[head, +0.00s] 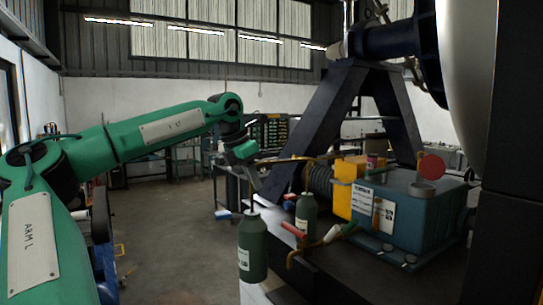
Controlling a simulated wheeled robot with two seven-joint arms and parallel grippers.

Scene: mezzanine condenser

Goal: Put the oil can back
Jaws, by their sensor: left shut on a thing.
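A dark green oil can (252,258) with a pale label and a thin spout is upright at the near left edge of the dark bench top (345,273). My left gripper (256,188) is at the top of its spout, above the body, and is shut on it. Whether the can's base touches anything is hard to tell. A second, similar dark green can (306,216) stands on the bench behind and to the right. My right gripper is not in view.
Red- and green-handled tools (318,240) lie right of the held can. A teal machine box (410,215), a yellow block (348,187) and a dark slanted frame (312,125) fill the bench behind. Open floor (175,230) lies left of the bench.

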